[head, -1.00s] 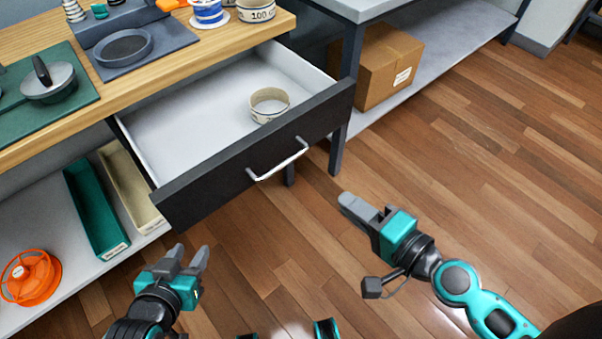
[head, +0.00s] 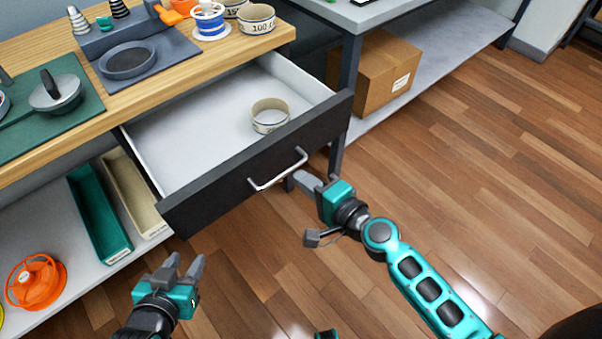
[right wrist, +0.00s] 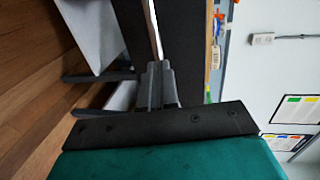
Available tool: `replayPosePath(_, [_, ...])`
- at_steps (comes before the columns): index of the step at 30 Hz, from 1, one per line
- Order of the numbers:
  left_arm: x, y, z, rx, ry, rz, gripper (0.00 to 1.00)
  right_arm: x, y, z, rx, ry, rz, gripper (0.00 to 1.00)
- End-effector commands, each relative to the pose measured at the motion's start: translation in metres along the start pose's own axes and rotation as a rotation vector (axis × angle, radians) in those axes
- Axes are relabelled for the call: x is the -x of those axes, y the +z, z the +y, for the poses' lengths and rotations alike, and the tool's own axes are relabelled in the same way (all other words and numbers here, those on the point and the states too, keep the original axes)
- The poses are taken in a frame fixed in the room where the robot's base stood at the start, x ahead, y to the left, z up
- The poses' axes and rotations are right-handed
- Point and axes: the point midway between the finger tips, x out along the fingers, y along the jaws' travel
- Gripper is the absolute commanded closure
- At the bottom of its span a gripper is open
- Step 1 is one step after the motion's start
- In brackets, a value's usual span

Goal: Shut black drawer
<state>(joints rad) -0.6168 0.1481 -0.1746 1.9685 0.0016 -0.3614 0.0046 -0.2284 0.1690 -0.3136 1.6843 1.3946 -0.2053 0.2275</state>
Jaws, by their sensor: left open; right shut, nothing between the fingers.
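The black drawer (head: 205,201) stands pulled out below the wooden worktop. Its white inside shows, with a small ring-shaped container (head: 269,115) in it. A silver bar handle (head: 279,172) is on its black front. My right gripper (head: 305,181) is shut and empty, close to the right end of the handle; I cannot tell whether it touches the front. In the right wrist view, its fingertips (right wrist: 158,66) point at the black front (right wrist: 184,40), by the bright handle (right wrist: 152,22). My left gripper (head: 184,266) is open and empty, below and in front of the drawer's left corner.
A shelf below holds a teal bin (head: 99,213), a cream bin (head: 134,193) and an orange reel (head: 36,282). A cardboard box (head: 378,76) sits at the right. The floor in front is clear.

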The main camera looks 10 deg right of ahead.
Motion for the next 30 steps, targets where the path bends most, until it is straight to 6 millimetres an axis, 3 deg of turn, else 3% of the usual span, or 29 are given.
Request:
replayPosePath(6, [0.000,0.002,0.000,0.005,-0.002,-0.004,0.57,-0.015,0.000,0.000,0.001,0.000,0.000,1.00])
replayPosePath(22, [0.000,0.003,0.000,0.006,-0.002,-0.009,0.57,-0.023,0.000,-0.001,0.001,0.000,0.000,1.00])
replayPosePath(26, [0.000,0.003,0.001,0.006,-0.002,-0.008,0.57,-0.038,0.000,-0.005,0.000,-0.002,0.000,1.00])
replayPosePath(30, [-0.001,0.003,0.001,0.007,-0.001,-0.006,0.57,-0.066,0.000,-0.011,0.001,-0.003,-0.001,1.00])
